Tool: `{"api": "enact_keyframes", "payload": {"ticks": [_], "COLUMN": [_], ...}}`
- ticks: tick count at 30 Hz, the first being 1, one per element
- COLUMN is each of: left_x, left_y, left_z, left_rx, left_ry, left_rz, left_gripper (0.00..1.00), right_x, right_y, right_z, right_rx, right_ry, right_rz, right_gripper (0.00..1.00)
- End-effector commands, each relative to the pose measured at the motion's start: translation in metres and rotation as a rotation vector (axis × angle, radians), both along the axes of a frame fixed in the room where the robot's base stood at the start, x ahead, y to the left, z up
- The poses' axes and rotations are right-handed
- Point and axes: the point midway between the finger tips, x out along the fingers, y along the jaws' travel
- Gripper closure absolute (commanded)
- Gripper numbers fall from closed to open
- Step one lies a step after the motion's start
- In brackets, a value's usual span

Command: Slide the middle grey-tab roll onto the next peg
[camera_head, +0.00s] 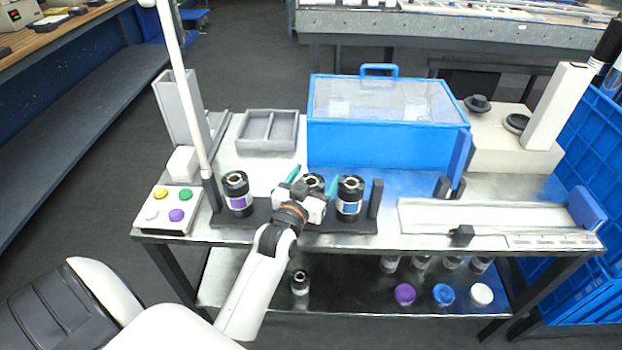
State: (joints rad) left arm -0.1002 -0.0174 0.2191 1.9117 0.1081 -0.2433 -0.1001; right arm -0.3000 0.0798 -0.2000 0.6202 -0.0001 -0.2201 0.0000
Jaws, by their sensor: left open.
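Three black rolls stand upright in a row on a dark rack (226,220) at the front of the metal table. The left roll (236,190) has a purple label and the right roll (349,198) a blue one. The middle roll (314,180) stands between them, mostly hidden behind my left gripper, and its tab colour does not show. My left gripper (312,182) is open, with one teal finger on each side of the middle roll. I cannot tell whether the fingers touch it. I cannot make out a bare peg with certainty. My right gripper is not in view.
A blue machine with a clear lid (385,100) stands behind the rack. A grey tray (268,130) is at back left, a button box (170,209) at left, and a metal channel (480,217) at right. The lower shelf holds several rolls and coloured caps (443,294).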

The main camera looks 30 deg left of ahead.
Motion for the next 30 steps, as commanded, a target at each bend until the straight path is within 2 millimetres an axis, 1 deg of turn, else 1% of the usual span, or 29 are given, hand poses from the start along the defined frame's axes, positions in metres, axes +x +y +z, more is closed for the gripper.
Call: {"api": "enact_keyframes", "payload": {"ticks": [2, 5, 12, 15, 18, 21, 24, 30], "left_x": [-0.005, -0.019, -0.07, -0.088, -0.103, -0.112, -0.116, -0.117], "left_y": [-0.001, -0.004, -0.014, -0.018, -0.02, -0.022, -0.023, -0.023], "left_z": [-0.001, -0.001, -0.001, 0.0, 0.0, 0.001, 0.001, 0.001], "left_rx": [0.0, 0.0, 0.0, 0.0, 0.0, 0.0, 0.001, 0.001], "left_ry": [0.001, 0.001, 0.001, 0.0, -0.001, -0.002, -0.003, -0.004], "left_rz": [0.0, 0.0, 0.0, 0.0, 0.0, 0.0, 0.0, 0.0], "left_gripper": [0.19, 0.19, 0.19, 0.19, 0.19, 0.19, 0.19, 0.19], "right_x": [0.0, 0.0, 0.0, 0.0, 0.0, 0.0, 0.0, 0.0], "right_y": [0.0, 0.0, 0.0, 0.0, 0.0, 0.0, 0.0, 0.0], "right_z": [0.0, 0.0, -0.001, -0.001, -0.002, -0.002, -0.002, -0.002], "right_rx": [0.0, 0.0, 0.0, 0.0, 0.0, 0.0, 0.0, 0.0], "right_ry": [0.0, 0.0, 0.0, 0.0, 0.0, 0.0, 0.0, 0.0], "right_rz": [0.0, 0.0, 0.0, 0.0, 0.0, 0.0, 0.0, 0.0], "right_gripper": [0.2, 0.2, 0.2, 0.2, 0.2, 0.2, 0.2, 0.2]}}
